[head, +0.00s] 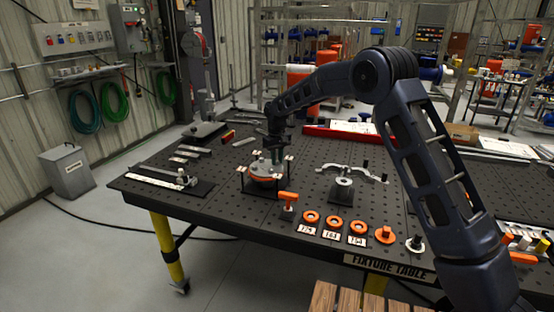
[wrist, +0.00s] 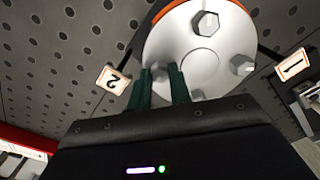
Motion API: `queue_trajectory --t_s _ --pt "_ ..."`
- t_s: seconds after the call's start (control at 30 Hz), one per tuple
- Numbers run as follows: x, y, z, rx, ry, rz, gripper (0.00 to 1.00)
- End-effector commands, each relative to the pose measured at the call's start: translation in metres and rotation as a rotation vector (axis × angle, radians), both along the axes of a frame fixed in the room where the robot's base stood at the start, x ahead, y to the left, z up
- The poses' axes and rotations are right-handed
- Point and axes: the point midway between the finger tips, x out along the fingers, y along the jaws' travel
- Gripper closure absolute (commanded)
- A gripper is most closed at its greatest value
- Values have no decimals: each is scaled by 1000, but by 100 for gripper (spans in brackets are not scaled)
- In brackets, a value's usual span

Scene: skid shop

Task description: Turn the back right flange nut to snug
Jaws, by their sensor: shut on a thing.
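The flange (head: 263,170) is a round pale plate with an orange rim on the fixture table (head: 225,192). In the wrist view its pale face (wrist: 185,52) fills the top middle. One hex nut (wrist: 206,23) stands at the upper part of the face and another nut (wrist: 242,65) at the right. A third nut (wrist: 198,95) shows beside the right finger. My gripper (wrist: 162,75) is shut on a flange nut at the left edge of the face; its green fingers mostly hide that nut. In the head view my gripper (head: 279,150) is at the flange's back right side.
Number tags (wrist: 113,79) and (wrist: 291,64) stand on posts around the flange. A three-armed metal part (head: 343,182) stands to the right. A red tray (head: 340,132) lies behind.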

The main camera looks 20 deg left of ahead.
Motion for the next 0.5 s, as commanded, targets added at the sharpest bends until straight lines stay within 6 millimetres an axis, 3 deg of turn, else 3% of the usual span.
queue_trajectory --t_s 0.5 --pt "1 0 2 2 -2 -486 100"
